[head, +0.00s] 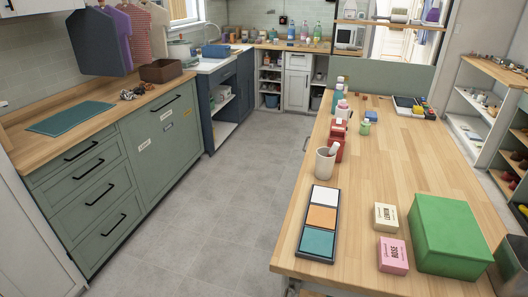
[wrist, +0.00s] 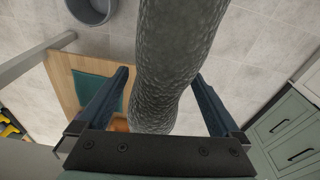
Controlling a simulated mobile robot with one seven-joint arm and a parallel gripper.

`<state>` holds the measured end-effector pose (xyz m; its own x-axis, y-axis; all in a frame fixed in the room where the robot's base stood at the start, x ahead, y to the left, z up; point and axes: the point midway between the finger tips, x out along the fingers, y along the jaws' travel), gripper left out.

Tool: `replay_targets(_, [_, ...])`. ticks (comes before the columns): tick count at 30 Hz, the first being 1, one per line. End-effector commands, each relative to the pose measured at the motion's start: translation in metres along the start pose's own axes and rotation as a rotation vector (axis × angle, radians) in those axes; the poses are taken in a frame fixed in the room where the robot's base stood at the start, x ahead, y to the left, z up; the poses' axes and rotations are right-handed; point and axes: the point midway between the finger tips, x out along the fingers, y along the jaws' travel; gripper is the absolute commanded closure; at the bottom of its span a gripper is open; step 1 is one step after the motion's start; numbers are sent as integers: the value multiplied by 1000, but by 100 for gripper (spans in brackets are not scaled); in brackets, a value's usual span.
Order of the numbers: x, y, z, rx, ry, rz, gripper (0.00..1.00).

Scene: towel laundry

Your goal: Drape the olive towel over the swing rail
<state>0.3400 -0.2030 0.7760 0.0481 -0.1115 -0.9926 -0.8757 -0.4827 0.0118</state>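In the wrist view, a thick dark grey-green textured cloth (wrist: 170,60), which looks like the olive towel, runs from the top edge down between the fingers of my gripper (wrist: 161,75). The cloth hides part of the view beyond. A pale grey bar (wrist: 38,60) reaches in from the left edge with a free end; I cannot tell if it is the swing rail. In the head view I see neither my gripper nor the olive towel.
Wrist view: a grey round bin (wrist: 92,8) is on the tiled floor; green drawers (wrist: 283,125) are at right. Head view: a wooden table (head: 380,150) at right holds a green box (head: 445,238) and bottles. Garments (head: 98,42) hang at left. The floor (head: 225,190) between is clear.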

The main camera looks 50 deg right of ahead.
Motion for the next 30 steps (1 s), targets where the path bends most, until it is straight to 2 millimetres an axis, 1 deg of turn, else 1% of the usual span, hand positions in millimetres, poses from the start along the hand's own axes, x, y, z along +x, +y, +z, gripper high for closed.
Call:
replay_targets(7, [-1,1,1,4,-3,2,0])
replay_targets(11, [-12,1,0,5,0,1,0])
replay_targets(14, [-29,0,0,3,2,-1,0])
replay_targets(21, [-84,0,-1,3,4,-2,0])
replay_targets(24, [-103,0,-1,2,3,-1,0])
replay_targets(27, [-117,0,-1,1,2,-1,0])
replay_targets(30, [-126,0,-1,2,1,0,0])
